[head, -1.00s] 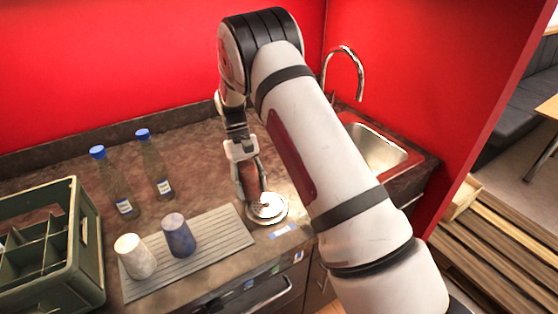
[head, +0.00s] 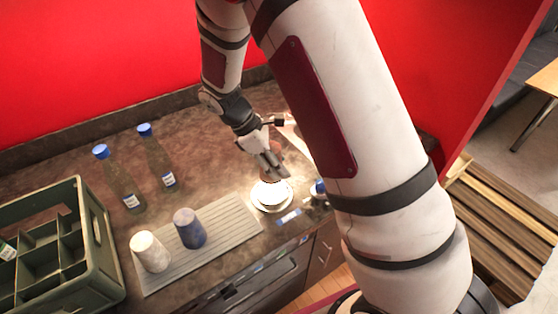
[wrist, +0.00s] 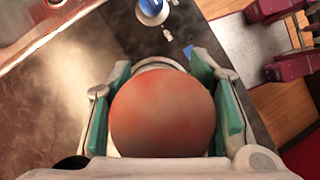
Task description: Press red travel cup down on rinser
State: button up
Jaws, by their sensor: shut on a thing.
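The red travel cup (wrist: 163,112) shows in the wrist view as a round reddish-orange end between the green-padded fingers. My gripper (head: 271,166) is shut on it. In the head view the fingers hide most of the cup. The rinser (head: 271,197) is a round, pale metal disc at the counter's front. My gripper is tilted over it. In the wrist view only a thin part of the rinser's rim (wrist: 159,62) shows beyond the cup. I cannot tell whether the cup touches the rinser.
A white cup (head: 150,252) and a blue cup (head: 190,229) stand upside down on the ribbed mat (head: 232,224). Two blue-capped bottles (head: 119,181) stand behind. A green crate (head: 100,262) is at the left. A blue-and-white item (head: 319,188) sits right of the rinser.

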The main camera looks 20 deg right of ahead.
jog(key=shift+w+f+b, duration=0.1)
jog(key=shift+f+b, duration=0.55)
jog(key=shift+f, duration=2.75)
jog(key=shift+f, duration=0.65)
jog(key=shift+r+p, duration=0.85)
jog(key=shift+r, duration=3.7)
